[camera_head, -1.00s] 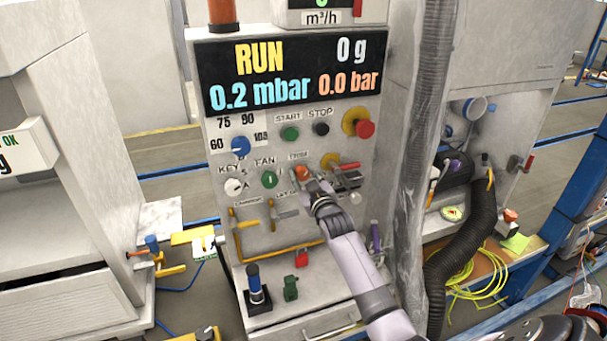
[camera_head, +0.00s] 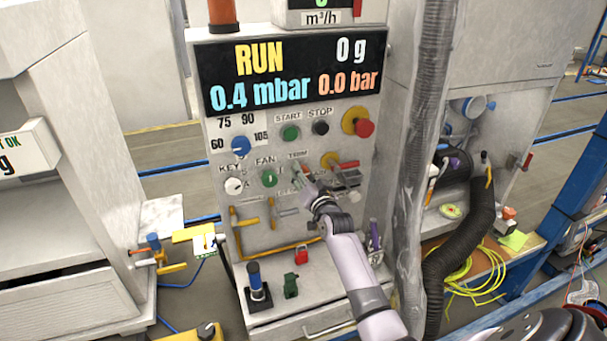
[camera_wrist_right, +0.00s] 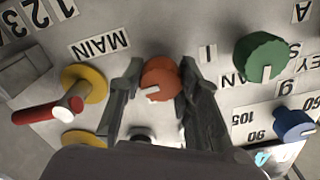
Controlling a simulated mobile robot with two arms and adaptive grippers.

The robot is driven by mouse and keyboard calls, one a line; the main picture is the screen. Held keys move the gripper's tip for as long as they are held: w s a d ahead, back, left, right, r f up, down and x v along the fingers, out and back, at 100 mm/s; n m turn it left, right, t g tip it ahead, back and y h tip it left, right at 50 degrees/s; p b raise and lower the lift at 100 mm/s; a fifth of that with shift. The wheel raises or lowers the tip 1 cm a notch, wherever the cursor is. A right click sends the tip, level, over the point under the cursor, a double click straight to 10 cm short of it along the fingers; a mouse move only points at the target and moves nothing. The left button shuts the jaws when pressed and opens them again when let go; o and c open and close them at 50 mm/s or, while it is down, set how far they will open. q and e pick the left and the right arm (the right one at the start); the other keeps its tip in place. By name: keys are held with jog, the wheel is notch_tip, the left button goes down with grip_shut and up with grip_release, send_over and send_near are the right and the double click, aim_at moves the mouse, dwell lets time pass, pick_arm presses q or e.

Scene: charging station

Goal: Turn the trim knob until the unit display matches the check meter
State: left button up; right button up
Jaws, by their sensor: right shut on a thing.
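The unit display (camera_head: 284,76) on the grey panel reads RUN, 0 g, 0.4 mbar and 0.0 bar. The trim knob (camera_wrist_right: 161,79) is round and orange-red with a pale pointer mark; it sits between my right fingers in the wrist view. In the head view my right gripper (camera_head: 306,186) covers most of the knob, under the TRIM label. My right gripper is shut on the trim knob, one finger on each side. A box marked m³/h (camera_head: 322,18) is cut off at the top edge; I cannot tell if it is the check meter.
A blue knob (camera_head: 241,146), green START button (camera_head: 290,133) and red stop button (camera_head: 365,128) surround the work area. A translucent hose (camera_head: 417,180) hangs right of the panel.

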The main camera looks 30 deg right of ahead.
jog(key=shift+m, duration=0.5)
jog(key=o, duration=0.8)
jog(key=shift+r, duration=0.1)
jog(key=shift+c, duration=0.2)
jog(key=o, duration=0.4)
jog(key=shift+d, duration=0.15)
jog(key=shift+o, duration=0.2)
